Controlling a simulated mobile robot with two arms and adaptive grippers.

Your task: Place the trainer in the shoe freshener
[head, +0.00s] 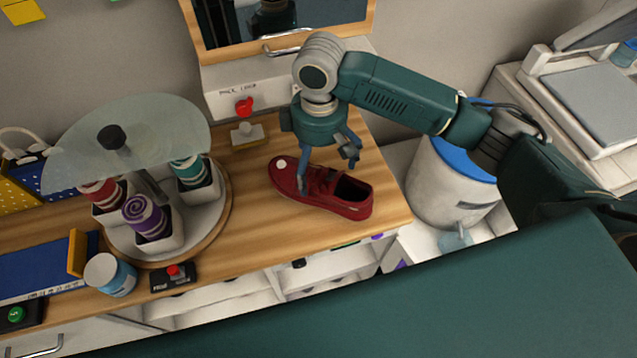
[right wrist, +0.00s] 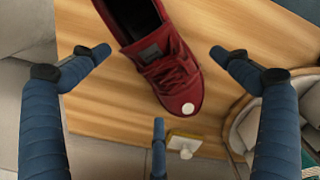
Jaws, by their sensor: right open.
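The trainer (head: 318,191) is a red low shoe with laces and a white dot on its toe. It lies sole down on the wooden worktop in the head view, toe to the left. My right gripper (head: 328,168) is open just above it. In the right wrist view, the trainer (right wrist: 165,65) lies between the spread blue fingers of the gripper (right wrist: 160,78), and nothing is gripped. No thing is clearly marked as the shoe freshener, so I cannot tell which one it is. My left gripper is not in view.
A round stand (head: 222,218) with several coloured rolls under a clear disc (head: 150,125) is left of the trainer. Behind are a wood-framed dark panel (head: 285,18) and a red knob (head: 244,106). A white bin (head: 445,190) with blue rim stands right, beyond the worktop edge (head: 395,220).

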